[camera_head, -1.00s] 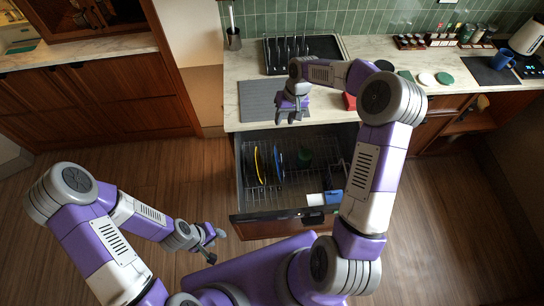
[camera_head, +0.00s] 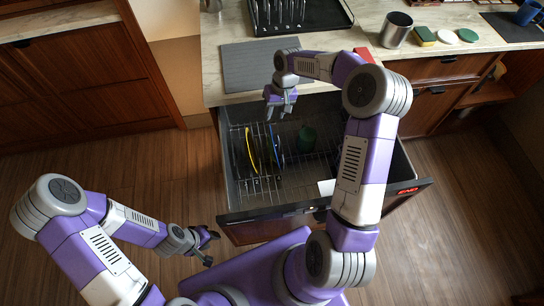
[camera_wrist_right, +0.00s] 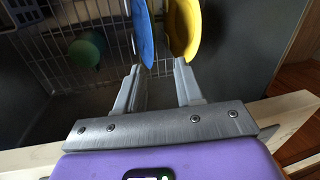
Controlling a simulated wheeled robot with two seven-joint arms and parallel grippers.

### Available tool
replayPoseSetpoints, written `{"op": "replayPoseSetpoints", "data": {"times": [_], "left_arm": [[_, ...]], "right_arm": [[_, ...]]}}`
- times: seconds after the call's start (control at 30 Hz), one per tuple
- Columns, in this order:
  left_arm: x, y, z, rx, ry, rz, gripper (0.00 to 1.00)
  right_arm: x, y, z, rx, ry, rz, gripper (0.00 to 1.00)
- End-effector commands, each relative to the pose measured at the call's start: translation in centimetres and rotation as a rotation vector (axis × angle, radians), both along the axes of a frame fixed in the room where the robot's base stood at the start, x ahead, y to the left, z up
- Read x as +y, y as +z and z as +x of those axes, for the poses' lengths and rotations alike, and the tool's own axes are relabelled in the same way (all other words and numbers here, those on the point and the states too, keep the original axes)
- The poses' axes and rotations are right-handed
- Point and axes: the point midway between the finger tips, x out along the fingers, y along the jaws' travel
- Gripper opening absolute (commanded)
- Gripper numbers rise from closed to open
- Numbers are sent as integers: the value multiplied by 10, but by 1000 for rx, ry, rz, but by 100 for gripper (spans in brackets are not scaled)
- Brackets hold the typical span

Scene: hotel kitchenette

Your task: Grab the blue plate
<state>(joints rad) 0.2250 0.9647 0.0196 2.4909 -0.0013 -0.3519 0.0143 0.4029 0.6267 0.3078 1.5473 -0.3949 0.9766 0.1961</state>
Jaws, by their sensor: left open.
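The blue plate (camera_head: 281,158) stands on edge in the wire rack of the pulled-out drawer. In the right wrist view the blue plate (camera_wrist_right: 143,30) appears edge-on, just beyond the left finger. The yellow plate (camera_head: 251,150) stands beside it; in the wrist view the yellow plate (camera_wrist_right: 185,28) lines up with the other finger. My right gripper (camera_head: 280,113) is open and empty, above the back of the drawer with fingers pointing down. It also shows in the wrist view (camera_wrist_right: 158,75). My left gripper (camera_head: 210,244) is open, low and left of the drawer front.
A green cup (camera_head: 306,139) sits in the rack (camera_head: 262,184), right of the plates. The drawer (camera_head: 236,213) has raised walls.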

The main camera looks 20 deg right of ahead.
Motion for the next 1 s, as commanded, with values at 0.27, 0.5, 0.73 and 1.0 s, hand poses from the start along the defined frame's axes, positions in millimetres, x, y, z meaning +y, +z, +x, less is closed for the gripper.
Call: {"op": "replayPoseSetpoints", "data": {"times": [0.27, 0.5, 0.73, 1.0], "left_arm": [[0, -56, 0, -1, 0, 0, 43], [0, -69, 0, -1, -1, 0, 43], [0, -77, 0, -1, -1, 0, 43], [0, -88, 0, -1, 0, 0, 43]], "right_arm": [[0, -56, 0, -1, 0, 0, 37], [1, -70, 0, 0, 0, 0, 37], [4, -91, 0, 1, 0, 0, 37], [8, -112, -3, 2, 1, 0, 37]]}}
